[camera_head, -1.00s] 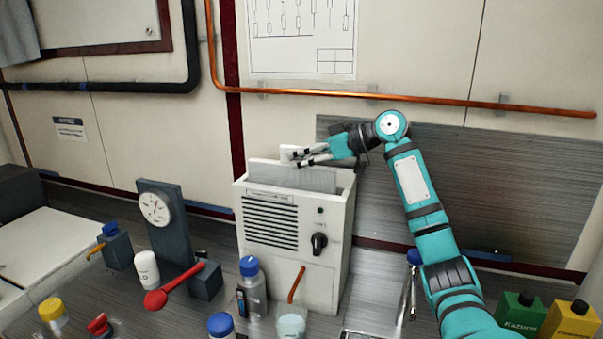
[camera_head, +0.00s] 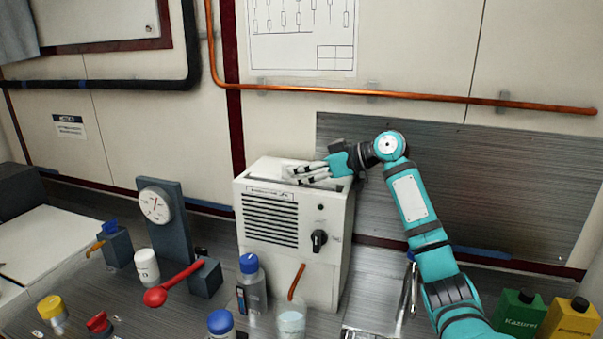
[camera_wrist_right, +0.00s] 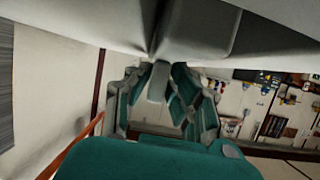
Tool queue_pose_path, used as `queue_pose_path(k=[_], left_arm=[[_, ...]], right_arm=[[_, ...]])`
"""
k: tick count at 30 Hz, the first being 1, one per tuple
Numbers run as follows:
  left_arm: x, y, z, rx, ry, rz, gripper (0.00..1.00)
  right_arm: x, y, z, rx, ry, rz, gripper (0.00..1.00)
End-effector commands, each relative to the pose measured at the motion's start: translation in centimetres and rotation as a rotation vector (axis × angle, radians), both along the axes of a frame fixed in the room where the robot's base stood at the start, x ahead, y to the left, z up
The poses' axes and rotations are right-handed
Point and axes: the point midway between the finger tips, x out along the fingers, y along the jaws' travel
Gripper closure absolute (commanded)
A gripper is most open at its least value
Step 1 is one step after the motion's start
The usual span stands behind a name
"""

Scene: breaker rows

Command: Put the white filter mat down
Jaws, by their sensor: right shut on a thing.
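My right gripper (camera_head: 308,175) is at the open top of a white box-shaped unit (camera_head: 318,279) with a louvred front and a black knob. Its fingers are shut on the white filter mat (camera_head: 290,170), of which only a small light part shows at the fingertips. The rest of the mat appears to be down inside the unit's top, hidden by the front wall and the fingers. In the right wrist view the fingers close around a narrow grey piece (camera_wrist_right: 158,82) below large pale surfaces. My left gripper is not in view.
A dial gauge on a dark stand (camera_head: 165,225) is left of the unit. Green (camera_head: 518,314) and yellow (camera_head: 567,320) containers stand at right. A copper pipe (camera_head: 430,98) crosses the wall above.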

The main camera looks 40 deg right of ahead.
Motion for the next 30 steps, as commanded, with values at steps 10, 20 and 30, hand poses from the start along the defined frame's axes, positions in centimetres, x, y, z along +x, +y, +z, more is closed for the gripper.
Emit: queue_pose_path(k=[10,20,30], left_arm=[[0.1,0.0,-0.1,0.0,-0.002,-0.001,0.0],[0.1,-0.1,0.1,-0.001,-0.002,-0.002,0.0],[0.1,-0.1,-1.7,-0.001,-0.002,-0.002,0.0]], right_arm=[[0.0,0.2,-0.6,-0.001,0.013,0.006,0.58],[0.0,0.2,-0.4,-0.002,0.014,0.007,0.58],[-3.7,-1.9,1.9,-0.005,0.009,0.001,0.58]])
